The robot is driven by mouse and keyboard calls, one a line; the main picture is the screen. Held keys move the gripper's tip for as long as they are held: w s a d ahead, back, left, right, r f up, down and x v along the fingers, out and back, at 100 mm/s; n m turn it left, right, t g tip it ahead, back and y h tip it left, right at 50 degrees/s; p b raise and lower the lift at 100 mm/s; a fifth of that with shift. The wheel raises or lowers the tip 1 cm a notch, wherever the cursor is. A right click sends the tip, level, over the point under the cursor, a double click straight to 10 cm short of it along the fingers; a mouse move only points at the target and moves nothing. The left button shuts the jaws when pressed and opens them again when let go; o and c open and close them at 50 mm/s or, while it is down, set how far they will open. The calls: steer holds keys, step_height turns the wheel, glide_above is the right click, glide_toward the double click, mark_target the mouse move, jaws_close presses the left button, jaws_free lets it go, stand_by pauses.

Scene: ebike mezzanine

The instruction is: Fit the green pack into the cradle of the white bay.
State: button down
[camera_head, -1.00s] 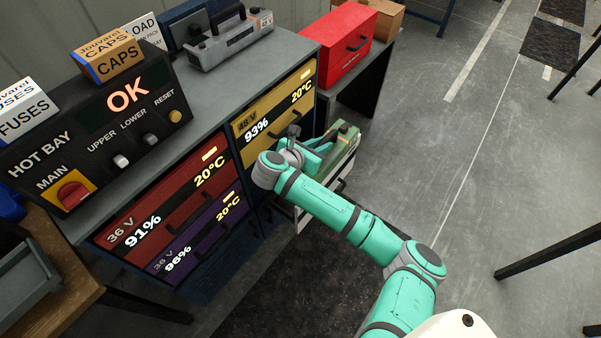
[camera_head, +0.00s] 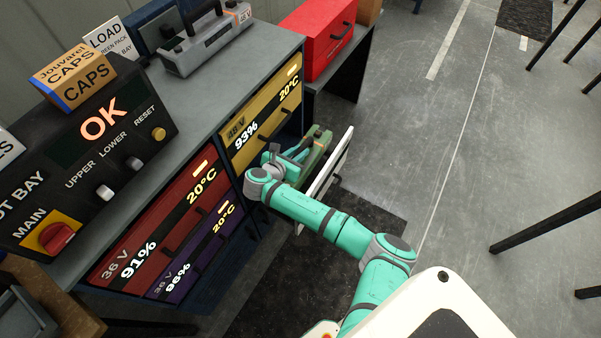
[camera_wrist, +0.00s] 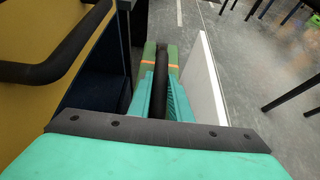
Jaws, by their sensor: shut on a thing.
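The green pack (camera_head: 318,150) is in the white bay's open drawer space, behind and left of the white drawer front (camera_head: 333,165). In the wrist view the green pack (camera_wrist: 149,52), with an orange stripe, lies between a dark blue wall and the white front (camera_wrist: 203,80). My gripper (camera_head: 291,153) is over the near part of the pack. In the wrist view my gripper (camera_wrist: 162,97) is shut on the pack's black handle (camera_wrist: 161,65). The cradle is hidden under the pack and arm, so I cannot tell whether the pack is seated in it.
The yellow 48 V drawer (camera_head: 264,115) is shut just left of the pack, with a projecting black handle (camera_wrist: 60,60). Red (camera_head: 165,225) and purple drawers (camera_head: 200,250) are shut. A grey pack (camera_head: 205,40) and red case (camera_head: 318,38) stand above.

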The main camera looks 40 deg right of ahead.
steer(key=shift+w+d+f, duration=0.1)
steer(key=shift+f, duration=4.7)
steer(key=c, duration=2)
jaws_free()
steer(key=shift+a+f, duration=0.25)
steer(key=o, duration=0.4)
steer(key=shift+d, duration=0.1)
steer(key=shift+s+a+r, duration=0.25)
steer(key=shift+s+a, duration=0.05)
steer(key=v, duration=1.1)
steer(key=shift+a, duration=0.1)
